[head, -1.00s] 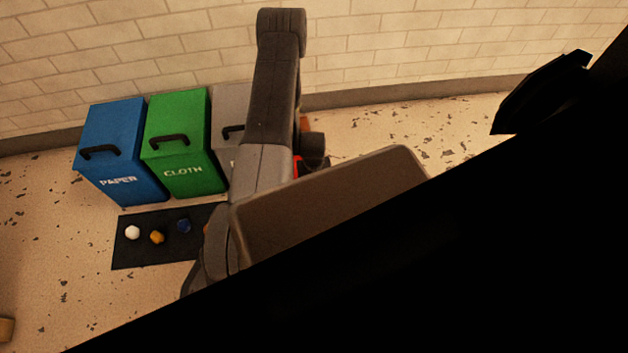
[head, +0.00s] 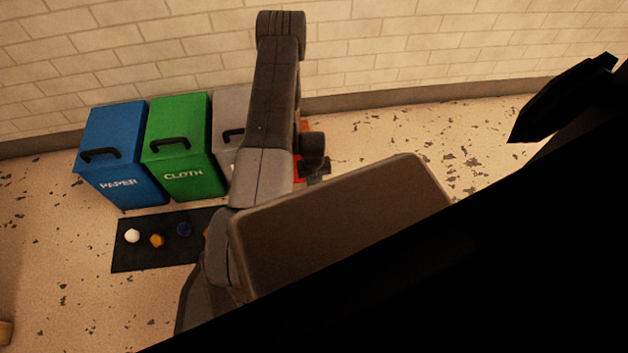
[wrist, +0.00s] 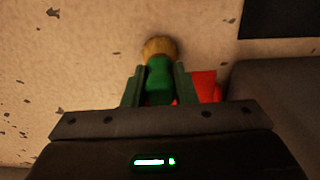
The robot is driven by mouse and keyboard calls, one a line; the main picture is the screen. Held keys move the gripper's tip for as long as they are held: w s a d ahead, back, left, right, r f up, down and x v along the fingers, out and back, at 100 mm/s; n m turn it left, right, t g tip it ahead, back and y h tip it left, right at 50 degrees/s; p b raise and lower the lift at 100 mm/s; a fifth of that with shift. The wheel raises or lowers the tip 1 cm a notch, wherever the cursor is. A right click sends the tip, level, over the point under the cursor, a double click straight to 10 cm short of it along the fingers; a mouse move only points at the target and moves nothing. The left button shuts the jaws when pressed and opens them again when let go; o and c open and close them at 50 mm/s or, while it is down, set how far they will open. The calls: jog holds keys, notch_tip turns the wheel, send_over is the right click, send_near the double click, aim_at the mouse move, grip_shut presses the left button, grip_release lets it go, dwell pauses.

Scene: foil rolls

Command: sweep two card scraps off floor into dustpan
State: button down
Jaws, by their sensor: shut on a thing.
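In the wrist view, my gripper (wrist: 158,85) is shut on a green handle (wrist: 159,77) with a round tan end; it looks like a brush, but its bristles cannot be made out. A red thing (wrist: 206,86) lies just right of the fingers, partly hidden by my gripper; I cannot tell whether it is the dustpan. In the head view, a bit of red (head: 298,168) shows beside my arm, with a small dark green patch by it. My arm hides most of that area. I cannot make out any card scraps.
A blue PAPER bin (head: 113,155), a green CLOTH bin (head: 180,145) and a grey bin (head: 229,110) stand along the brick wall. A dark mat (head: 135,262) before them holds white, orange and blue lumps. A tan block (head: 5,333) sits at the left edge. Speckled floor is clear at right.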

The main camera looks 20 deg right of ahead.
jog(key=shift+r+p, duration=1.65)
jog(key=shift+r, duration=1.85)
jog(key=c, duration=2)
grip_release()
jog(key=shift+c, duration=0.8)
jog(key=f+b, duration=0.1)
jog(key=s+f+b, duration=0.1)
jog(key=f+b, duration=0.2)
jog(key=f, duration=0.1)
jog(key=shift+s+a+f, duration=0.1)
jog(key=shift+s+a, duration=0.1)
jog(key=shift+s, duration=0.15)
jog(key=shift+s+f+t, duration=0.3)
jog(key=shift+s+f, duration=0.05)
jog(key=shift+f, duration=0.5)
jog(key=shift+f, duration=0.15)
jog(key=shift+w+d, duration=0.1)
jog(key=shift+w, duration=0.45)
